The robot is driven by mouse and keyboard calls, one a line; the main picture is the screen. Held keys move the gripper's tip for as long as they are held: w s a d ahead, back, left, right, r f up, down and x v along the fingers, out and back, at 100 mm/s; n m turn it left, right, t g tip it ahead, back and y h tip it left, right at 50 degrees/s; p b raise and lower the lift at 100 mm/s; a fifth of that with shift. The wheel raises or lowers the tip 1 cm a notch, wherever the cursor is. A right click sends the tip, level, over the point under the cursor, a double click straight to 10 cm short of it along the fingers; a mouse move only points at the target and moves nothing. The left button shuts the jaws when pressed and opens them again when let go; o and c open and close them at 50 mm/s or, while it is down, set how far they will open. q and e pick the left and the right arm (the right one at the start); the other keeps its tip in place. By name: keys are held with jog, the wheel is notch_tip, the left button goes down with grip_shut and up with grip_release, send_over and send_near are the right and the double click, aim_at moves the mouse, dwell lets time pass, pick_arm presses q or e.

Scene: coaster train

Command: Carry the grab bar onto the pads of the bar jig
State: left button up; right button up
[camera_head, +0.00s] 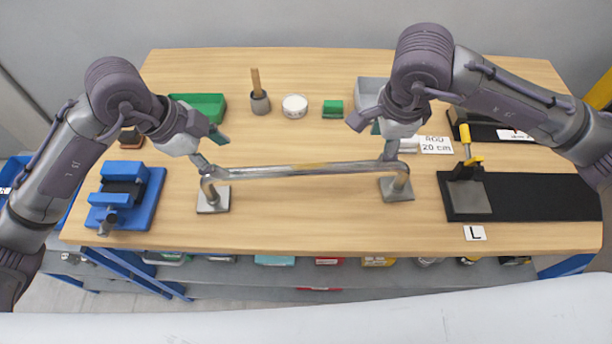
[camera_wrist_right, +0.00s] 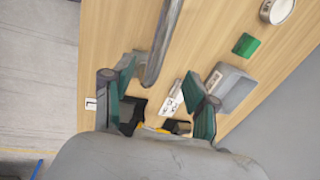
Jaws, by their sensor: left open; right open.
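The grab bar (camera_head: 300,171) is a long chrome bar with bent ends, spanning left to right across the middle of the wooden table. Its ends stand at two grey square plates, one at left (camera_head: 213,205) and one at right (camera_head: 396,196); I cannot tell whether these are the jig's pads. My left gripper (camera_head: 208,150) is open just behind the bar's left end. My right gripper (camera_head: 378,138) is open just behind the right end. In the right wrist view the bar (camera_wrist_right: 163,45) shows beyond the spread fingers (camera_wrist_right: 160,100). Neither gripper visibly holds it; contact is unclear.
A blue vise (camera_head: 150,195) stands at left. A black board (camera_head: 540,200) with a yellow-handled clamp (camera_head: 473,152) lies at right. A green bin (camera_head: 205,103), a cup (camera_head: 260,104), a round tin (camera_head: 295,106) and a green block (camera_head: 333,108) stand behind. The front middle of the table is clear.

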aim_at(244, 171)
pick_arm(q)
jog(key=x, duration=1)
jog(key=shift+s+d+f, duration=0.1)
jog(key=shift+d+f, duration=0.05)
jog(key=shift+f, duration=0.2)
pick_arm(e)
jog(key=f, duration=0.3)
jog(key=w+f, duration=0.1)
jog(key=f, duration=0.6)
jog(key=shift+w+f, duration=0.25)
jog(key=shift+w, duration=0.15)
pick_arm(q)
grip_shut()
pick_arm(e)
grip_shut()
